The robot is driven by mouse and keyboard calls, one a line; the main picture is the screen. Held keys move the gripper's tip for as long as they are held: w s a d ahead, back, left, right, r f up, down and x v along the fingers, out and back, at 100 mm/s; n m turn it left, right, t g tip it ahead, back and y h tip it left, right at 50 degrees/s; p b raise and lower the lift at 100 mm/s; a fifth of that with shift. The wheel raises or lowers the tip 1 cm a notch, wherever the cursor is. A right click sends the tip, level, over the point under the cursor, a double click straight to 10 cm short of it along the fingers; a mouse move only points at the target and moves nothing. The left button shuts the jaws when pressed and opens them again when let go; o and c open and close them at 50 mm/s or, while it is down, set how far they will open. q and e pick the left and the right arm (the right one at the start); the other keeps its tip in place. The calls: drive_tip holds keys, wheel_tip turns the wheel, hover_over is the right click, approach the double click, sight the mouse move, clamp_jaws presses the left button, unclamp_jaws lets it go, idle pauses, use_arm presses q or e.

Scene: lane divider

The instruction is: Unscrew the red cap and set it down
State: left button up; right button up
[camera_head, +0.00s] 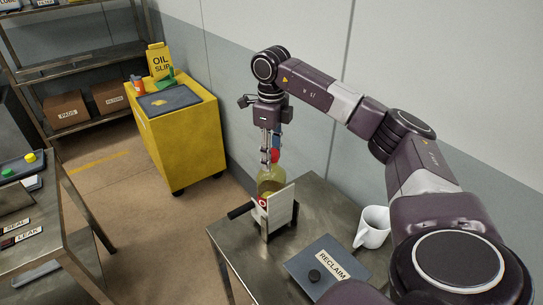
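A red cap (275,156) shows at the fingertips of my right gripper (269,153), just above a yellowish, see-through bottle (270,181). The gripper points straight down over the bottle, and one finger partly covers the cap. I cannot tell whether the fingers are closed on the cap or only beside it, nor whether the cap is seated on the bottle neck. The bottle stands upright behind a pale upright plate (281,208) that hides its lower part. My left gripper is out of view.
A black handle (241,210) sticks out left of the plate. A yellow cabinet (187,138) stands behind, left.

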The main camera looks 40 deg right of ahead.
drive_tip(key=c, duration=0.7)
drive_tip(key=n, duration=1.2)
drive_tip(key=o, duration=0.7)
drive_tip(key=m, duration=0.5)
drive_tip(key=shift+m, duration=0.3)
drive_tip(key=m, duration=0.6)
